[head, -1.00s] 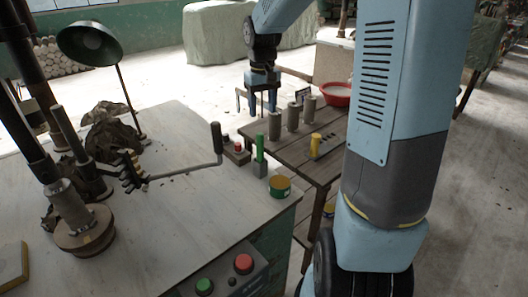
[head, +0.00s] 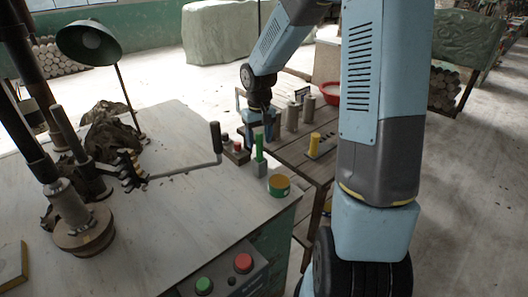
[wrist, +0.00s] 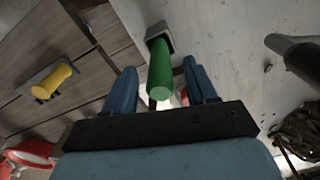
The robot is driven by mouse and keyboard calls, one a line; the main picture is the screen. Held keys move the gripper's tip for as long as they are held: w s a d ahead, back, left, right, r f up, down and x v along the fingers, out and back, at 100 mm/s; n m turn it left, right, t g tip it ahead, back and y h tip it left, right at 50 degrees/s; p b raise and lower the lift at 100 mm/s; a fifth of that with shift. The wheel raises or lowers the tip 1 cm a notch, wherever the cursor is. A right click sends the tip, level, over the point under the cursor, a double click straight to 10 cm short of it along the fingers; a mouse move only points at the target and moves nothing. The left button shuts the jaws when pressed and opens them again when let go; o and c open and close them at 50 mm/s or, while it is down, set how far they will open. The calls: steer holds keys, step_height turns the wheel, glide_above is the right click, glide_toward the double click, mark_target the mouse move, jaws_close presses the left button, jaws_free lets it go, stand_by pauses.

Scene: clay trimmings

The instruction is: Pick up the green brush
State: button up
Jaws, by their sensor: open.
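The green brush (head: 259,152) stands upright on its grey block at the right edge of the pale worktop (head: 190,215), its green handle pointing up. My gripper (head: 264,134) is just above and behind it in the head view, fingers pointing down. In the wrist view the green brush (wrist: 160,72) shows between the two blue fingers of my open gripper (wrist: 161,80), with a gap on each side. Its grey base lies beyond the fingertips. I cannot tell how far the handle reaches between the fingers.
A green tin with a yellow top (head: 279,186) stands close to the brush. A dark crank handle (head: 216,137) rises to its left, with red-topped items (head: 237,146) between. A yellow-handled brush (head: 314,144) and grey cylinders (head: 292,117) are on the wooden table behind.

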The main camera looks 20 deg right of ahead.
mark_target(260, 154)
steer(key=shift+f, duration=1.15)
steer(key=shift+c, duration=0.4)
jaws_close()
